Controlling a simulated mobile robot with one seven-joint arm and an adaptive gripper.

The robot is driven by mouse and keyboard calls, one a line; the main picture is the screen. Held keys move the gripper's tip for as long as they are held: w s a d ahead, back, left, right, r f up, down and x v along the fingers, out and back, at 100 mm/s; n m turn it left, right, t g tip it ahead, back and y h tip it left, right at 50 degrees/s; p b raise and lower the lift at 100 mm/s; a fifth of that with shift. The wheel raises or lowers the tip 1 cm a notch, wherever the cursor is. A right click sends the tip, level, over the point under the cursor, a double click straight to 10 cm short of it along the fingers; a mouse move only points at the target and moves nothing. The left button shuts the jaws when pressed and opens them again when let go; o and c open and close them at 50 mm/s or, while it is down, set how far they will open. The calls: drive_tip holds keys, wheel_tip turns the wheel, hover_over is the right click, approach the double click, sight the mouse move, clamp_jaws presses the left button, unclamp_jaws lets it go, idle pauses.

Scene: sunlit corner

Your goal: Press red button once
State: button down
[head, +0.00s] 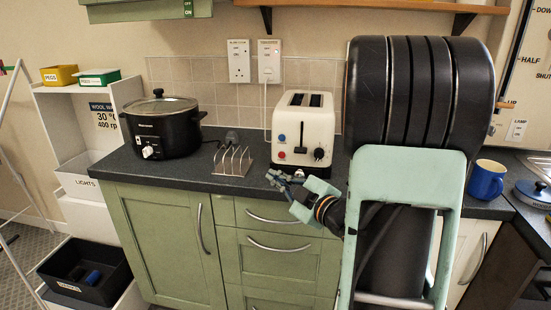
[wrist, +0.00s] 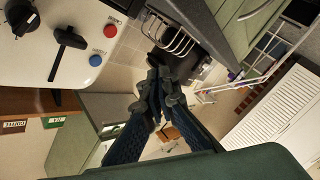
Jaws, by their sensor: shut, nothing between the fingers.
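The cream toaster (head: 303,125) stands on the dark worktop with two slots on top. On the left of its front, a red button (head: 281,155) sits below a blue button (head: 281,138). My gripper (head: 274,177) is in front of the toaster, lower than the red button and near the worktop's front edge. In the wrist view, my gripper (wrist: 158,80) has its dark fingers together and empty, and they look apart from both buttons.
A wire toast rack (head: 232,161) stands left of the toaster, close to my gripper. A black slow cooker (head: 163,130) is farther left. A blue mug (head: 486,180) is at the right. Green cupboards (head: 160,240) are below the worktop.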

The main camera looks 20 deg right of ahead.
sight(283, 159)
drive_tip(key=shift+d, duration=0.1)
idle(0.3)
drive_tip(key=w+d, duration=0.1)
drive_tip(key=w, duration=0.1)
drive_tip(key=w+d, duration=0.1)
drive_tip(key=w, duration=0.1)
drive_tip(key=w+d+p, duration=0.1)
drive_tip(key=w+d, duration=0.1)
drive_tip(key=shift+f, duration=0.1)
drive_tip(key=shift+w+d, duration=0.45)
drive_tip(key=shift+w, duration=0.2)
drive_tip(key=shift+w, duration=0.1)
idle(0.9)
drive_tip(key=shift+w+d+b, duration=0.2)
drive_tip(key=shift+w+b, duration=0.05)
drive_tip(key=shift+b, duration=0.05)
drive_tip(key=shift+w+d, duration=0.2)
drive_tip(key=shift+w, duration=0.05)
idle(0.6)
idle(0.4)
drive_tip(key=shift+s+a+b, duration=0.4)
drive_tip(key=shift+s+b, duration=0.05)
drive_tip(key=shift+s, duration=0.15)
